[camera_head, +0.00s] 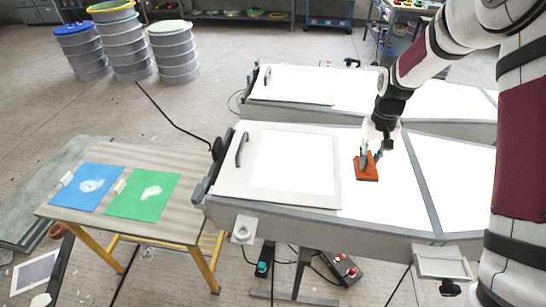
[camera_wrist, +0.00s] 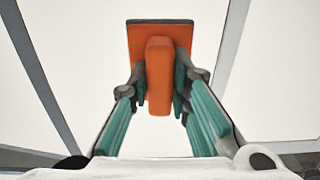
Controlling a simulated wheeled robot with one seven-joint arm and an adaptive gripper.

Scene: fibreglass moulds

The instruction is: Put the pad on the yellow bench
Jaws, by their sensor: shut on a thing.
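The pad is an orange block with a raised handle and a thin dark base (camera_head: 367,173). It is over the white top of the near mould table, right of the white framed panel. I cannot tell whether it touches the surface. My gripper (camera_head: 377,152) is above it, fingers pointing down. In the wrist view the teal fingers of my gripper (camera_wrist: 160,88) are closed on both sides of the handle of the pad (camera_wrist: 160,36). The yellow bench (camera_head: 190,223) is at the left, with a grey-brown top and yellow legs.
A blue sheet (camera_head: 87,186) and a green sheet (camera_head: 143,196) lie on the bench, leaving bare strips around them. The white framed panel (camera_head: 294,163) and a black handle (camera_head: 242,149) lie between pad and bench. Stacked drums (camera_head: 124,42) stand behind.

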